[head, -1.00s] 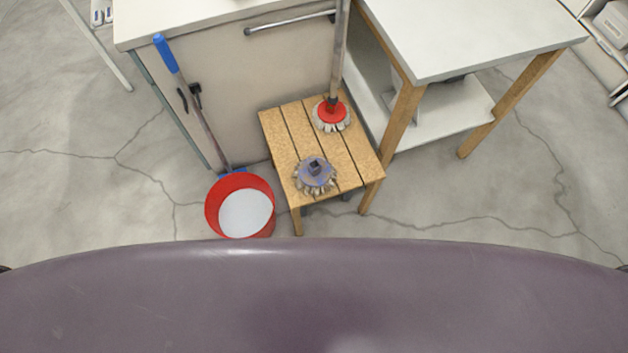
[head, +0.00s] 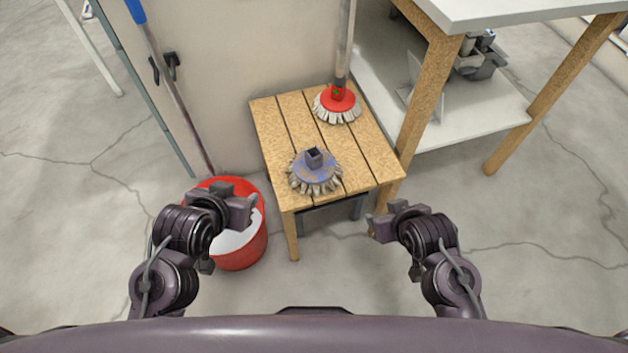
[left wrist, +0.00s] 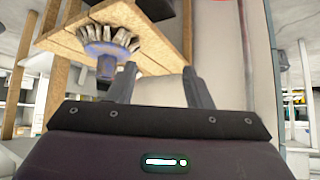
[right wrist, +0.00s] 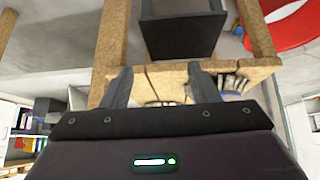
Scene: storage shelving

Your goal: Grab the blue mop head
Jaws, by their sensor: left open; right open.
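The blue mop head (head: 315,172) has pale bristles and a dark square socket on top. It sits upright on a small slatted wooden stool (head: 372,148), near its front edge. It also shows in the left wrist view (left wrist: 107,50), beyond the fingers. My left gripper (head: 250,212) is open and empty, in front of the stool at its left, over the red bucket. My right gripper (head: 376,226) is open and empty, in front of the stool at its right. In the right wrist view, bristles (right wrist: 232,84) show partly past the stool's edge.
A red mop head (head: 338,104) on a pole stands at the stool's back. The red bucket (head: 243,256) with a blue-handled pole behind it stands left of the stool. A white table (head: 510,12) with wooden legs is at the right. Floor in front is clear.

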